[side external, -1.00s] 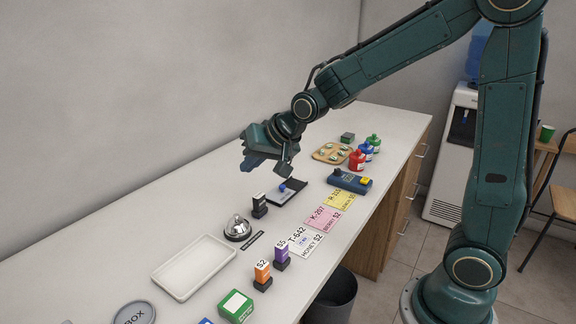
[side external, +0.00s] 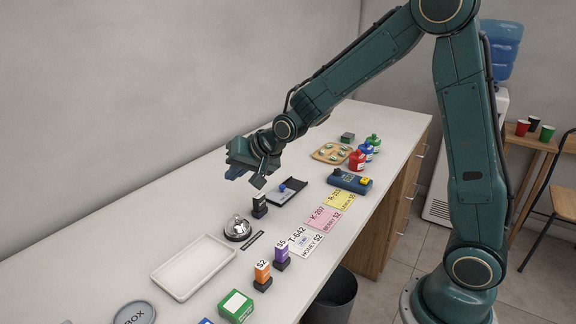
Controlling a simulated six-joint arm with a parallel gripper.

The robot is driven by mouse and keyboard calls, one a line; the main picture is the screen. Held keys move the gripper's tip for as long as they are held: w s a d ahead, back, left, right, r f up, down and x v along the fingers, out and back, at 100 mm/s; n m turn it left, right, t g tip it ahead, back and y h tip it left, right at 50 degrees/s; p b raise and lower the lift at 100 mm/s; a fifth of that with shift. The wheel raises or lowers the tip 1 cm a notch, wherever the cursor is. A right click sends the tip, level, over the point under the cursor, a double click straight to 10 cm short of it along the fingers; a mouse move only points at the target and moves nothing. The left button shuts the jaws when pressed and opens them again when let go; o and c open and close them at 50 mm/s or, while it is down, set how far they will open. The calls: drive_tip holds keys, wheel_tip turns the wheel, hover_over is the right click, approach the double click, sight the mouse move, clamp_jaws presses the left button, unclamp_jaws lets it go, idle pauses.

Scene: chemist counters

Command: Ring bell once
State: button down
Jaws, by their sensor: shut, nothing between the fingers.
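The silver bell (side external: 237,227) with a dark base stands upright on the white counter, to the right of the white tray. My gripper (side external: 246,181) is shut and empty. In the picture it is above the bell and a little to its right, apart from it. The bell is fully in view, and nothing covers its top.
The white tray (side external: 194,267) is at the bell's left.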

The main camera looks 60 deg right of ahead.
drive_tip(key=shift+f, duration=0.15)
drive_tip(key=shift+f, duration=4.2)
drive_tip(key=shift+f, duration=0.9)
drive_tip(key=shift+r, duration=0.9)
drive_tip(key=shift+r, duration=0.15)
drive_tip(key=shift+r, duration=2.35)
drive_tip(key=shift+r, duration=0.1)
